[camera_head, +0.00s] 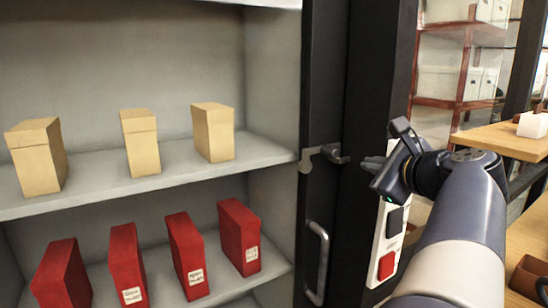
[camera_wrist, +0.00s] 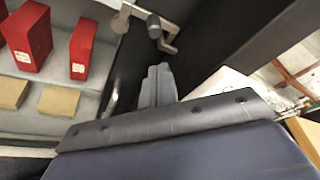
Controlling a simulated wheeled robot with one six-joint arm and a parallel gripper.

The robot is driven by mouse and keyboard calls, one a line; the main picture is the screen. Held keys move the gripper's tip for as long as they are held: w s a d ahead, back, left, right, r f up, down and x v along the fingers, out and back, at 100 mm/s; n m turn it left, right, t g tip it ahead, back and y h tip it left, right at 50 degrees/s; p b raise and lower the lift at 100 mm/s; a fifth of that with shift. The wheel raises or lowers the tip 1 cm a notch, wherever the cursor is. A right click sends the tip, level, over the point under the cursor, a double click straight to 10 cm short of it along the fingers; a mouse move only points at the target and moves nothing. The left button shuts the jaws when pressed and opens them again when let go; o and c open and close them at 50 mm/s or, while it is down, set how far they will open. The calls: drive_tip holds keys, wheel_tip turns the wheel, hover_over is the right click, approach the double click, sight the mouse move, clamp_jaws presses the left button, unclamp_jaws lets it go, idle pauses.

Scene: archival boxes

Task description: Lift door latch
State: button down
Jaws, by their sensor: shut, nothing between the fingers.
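The grey metal door latch (camera_head: 325,152) is on the dark door frame, beside the shelf cabinet. Its lever reaches right from a round pivot and ends in a short, bent tip. My gripper (camera_head: 366,163) is just to the right of the lever tip, at nearly the same height. Its fingers are closed together and hold nothing. In the wrist view, the latch (camera_wrist: 170,40) is above the shut fingertips (camera_wrist: 160,70), with a small gap in the picture. I cannot tell the exact depth between them.
A vertical grey pull handle (camera_head: 319,262) is below the latch. A white panel with a red button (camera_head: 387,266) is below my gripper, near my arm. Tan boxes (camera_head: 213,132) and red boxes (camera_head: 240,236) stand on the cabinet shelves. A wooden table (camera_head: 502,139) is at right.

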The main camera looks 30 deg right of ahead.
sight(338, 151)
drive_tip(key=p+x, duration=0.2)
drive_tip(key=x, duration=0.8)
